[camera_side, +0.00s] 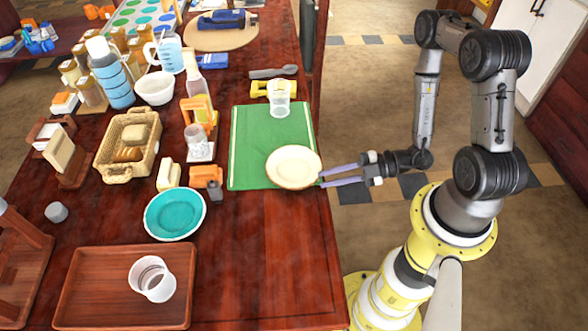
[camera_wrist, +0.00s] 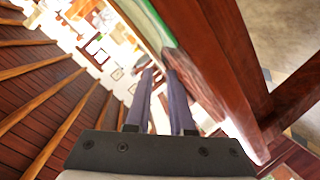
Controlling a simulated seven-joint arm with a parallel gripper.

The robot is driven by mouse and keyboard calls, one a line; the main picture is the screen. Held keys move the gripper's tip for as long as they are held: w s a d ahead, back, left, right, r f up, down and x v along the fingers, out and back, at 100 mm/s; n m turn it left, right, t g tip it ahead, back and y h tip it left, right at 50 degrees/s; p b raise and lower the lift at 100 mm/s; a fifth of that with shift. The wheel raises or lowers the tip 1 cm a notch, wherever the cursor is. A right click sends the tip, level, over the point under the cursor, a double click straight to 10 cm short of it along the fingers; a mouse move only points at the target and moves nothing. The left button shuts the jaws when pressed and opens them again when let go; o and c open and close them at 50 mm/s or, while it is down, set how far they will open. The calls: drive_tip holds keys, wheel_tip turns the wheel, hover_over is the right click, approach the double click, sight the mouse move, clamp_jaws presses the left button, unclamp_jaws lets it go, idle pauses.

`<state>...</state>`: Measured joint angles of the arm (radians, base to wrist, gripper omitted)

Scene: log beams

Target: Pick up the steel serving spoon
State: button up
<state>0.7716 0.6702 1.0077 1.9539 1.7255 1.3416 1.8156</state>
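The steel serving spoon (camera_side: 273,71) lies on the wooden table near its right edge, beyond the green mat, with its bowl end to the right. It is grey. My gripper (camera_side: 321,179) is at the table's right edge beside the cream plate, far nearer the camera than the spoon. Its two purple-grey fingers are apart with nothing visible between them. In the wrist view my gripper (camera_wrist: 161,75) also shows two separated fingers. I cannot make out the spoon in the wrist view.
A cream plate (camera_side: 294,167) sits on the green mat (camera_side: 250,150) close to the fingertips. A clear cup (camera_side: 279,98) and a yellow object (camera_side: 259,88) stand just in front of the spoon. Bottles and a basket (camera_side: 105,157) crowd the left. The front right tabletop is clear.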

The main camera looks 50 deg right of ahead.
sight(307, 183)
drive_tip(key=shift+x, duration=3.1)
drive_tip(key=shift+c, duration=0.2)
clamp_jaws()
drive_tip(key=shift+s, duration=0.1)
